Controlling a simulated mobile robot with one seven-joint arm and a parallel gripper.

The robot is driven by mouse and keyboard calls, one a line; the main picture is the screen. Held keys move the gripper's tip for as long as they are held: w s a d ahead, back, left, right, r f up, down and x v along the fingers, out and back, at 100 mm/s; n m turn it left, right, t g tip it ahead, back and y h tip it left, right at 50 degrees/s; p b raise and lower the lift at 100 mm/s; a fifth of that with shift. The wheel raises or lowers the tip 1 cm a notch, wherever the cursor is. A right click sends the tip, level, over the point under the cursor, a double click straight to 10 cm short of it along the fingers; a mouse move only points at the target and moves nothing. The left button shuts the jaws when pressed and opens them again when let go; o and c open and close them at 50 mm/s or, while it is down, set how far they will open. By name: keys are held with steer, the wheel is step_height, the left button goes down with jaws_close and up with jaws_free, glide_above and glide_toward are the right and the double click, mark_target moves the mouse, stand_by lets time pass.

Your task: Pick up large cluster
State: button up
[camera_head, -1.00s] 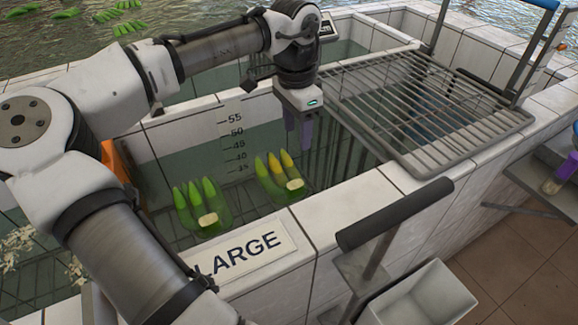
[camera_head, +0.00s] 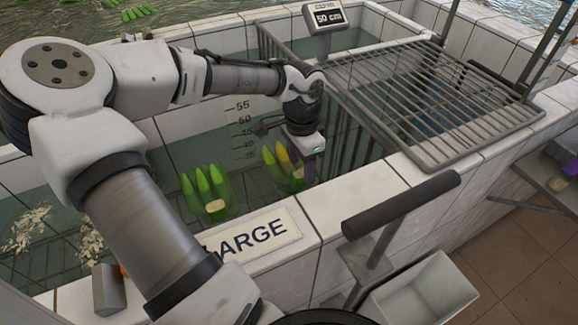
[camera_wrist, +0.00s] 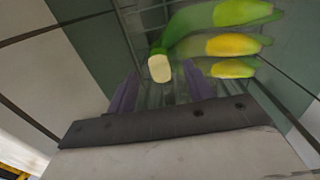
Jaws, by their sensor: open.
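Two clusters of banana-like fruit sit in the water of the tank behind the LARGE sign (camera_head: 255,236). The left cluster (camera_head: 205,185) is green. The right cluster (camera_head: 270,158) is green with a yellow finger. My gripper (camera_head: 308,172) is low at the right side of the right cluster and partly overlaps it in the head view. In the wrist view, my gripper (camera_wrist: 162,88) is open, with purple fingers apart. The cluster's pale cut crown (camera_wrist: 159,68) lies just ahead between the fingertips, and its fingers (camera_wrist: 225,42) spread to the right. I cannot tell whether the gripper touches it.
A metal rack (camera_head: 430,100) covers the tank part at the right, beside a vertical bar grille. A display reading 50 cm (camera_head: 327,16) stands at the back. The tiled rim (camera_head: 350,205) runs in front. A dark handle (camera_head: 400,205) and white bin (camera_head: 425,295) are nearer.

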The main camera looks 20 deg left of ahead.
steer(key=shift+f, duration=0.85)
steer(key=shift+c, duration=0.2)
jaws_close()
steer(key=shift+r, duration=0.1)
steer(key=shift+r, duration=0.1)
